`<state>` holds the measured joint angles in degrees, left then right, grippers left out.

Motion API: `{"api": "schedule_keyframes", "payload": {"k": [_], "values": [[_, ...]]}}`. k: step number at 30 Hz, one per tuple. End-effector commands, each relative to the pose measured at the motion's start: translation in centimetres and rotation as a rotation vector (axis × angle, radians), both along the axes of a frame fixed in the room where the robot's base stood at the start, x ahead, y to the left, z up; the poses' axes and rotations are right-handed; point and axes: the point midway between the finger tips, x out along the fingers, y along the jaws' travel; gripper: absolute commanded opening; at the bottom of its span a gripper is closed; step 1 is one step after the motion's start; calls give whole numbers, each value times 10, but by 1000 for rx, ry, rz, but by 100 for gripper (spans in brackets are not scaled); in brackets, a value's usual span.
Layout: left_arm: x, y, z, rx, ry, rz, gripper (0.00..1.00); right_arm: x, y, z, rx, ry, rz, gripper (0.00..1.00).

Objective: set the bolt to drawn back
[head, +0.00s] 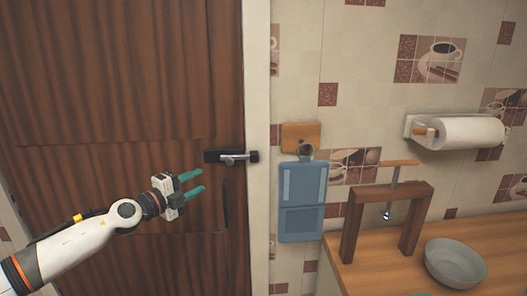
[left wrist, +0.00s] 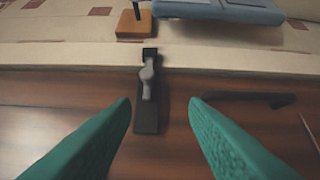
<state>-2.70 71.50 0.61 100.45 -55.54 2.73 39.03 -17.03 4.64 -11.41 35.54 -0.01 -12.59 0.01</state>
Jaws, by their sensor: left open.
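The bolt (head: 235,158) is a small grey metal rod with a knob on a black plate (head: 212,156), mounted at the right edge of the brown wooden door (head: 120,100). In the left wrist view the bolt (left wrist: 148,82) lies ahead, between the lines of the two fingers, with its end at a black catch by the pale door frame. My left gripper (head: 199,184) is open and empty, a little below and left of the bolt, apart from it. Its green fingers (left wrist: 160,105) show on both sides in the left wrist view.
A dark door handle (left wrist: 250,98) is beside the bolt. Right of the pale door frame (head: 258,100), a blue hanging thing (head: 302,200) hangs from a wooden wall block (head: 300,137). A wooden counter (head: 390,275) holds a wooden stand (head: 354,225) and a grey bowl (head: 455,264).

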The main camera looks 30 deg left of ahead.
Motion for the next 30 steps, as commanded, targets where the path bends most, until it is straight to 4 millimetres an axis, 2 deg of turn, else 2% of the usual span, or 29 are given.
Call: {"api": "schedule_keyframes", "payload": {"k": [1, 3, 8, 14, 23, 30], "values": [[-1, -6, 10, 22, -8, -17, 41, 1, 1, 2, 1, -2, 0, 82], [-1, -10, 17, 32, -14, -28, 41, 2, 1, 3, 2, -3, 0, 82], [4, -10, 20, 33, -18, -26, 41, 0, 3, 8, 4, 0, -1, 82], [20, -14, 21, 29, -20, -25, 41, -8, 7, 19, 9, 11, 0, 82], [58, -24, 22, 29, -19, -28, 41, -4, 3, 40, 4, 6, 1, 82], [95, -33, 18, 28, -18, -27, 41, -3, 1, 46, 1, 5, 2, 82]]}}
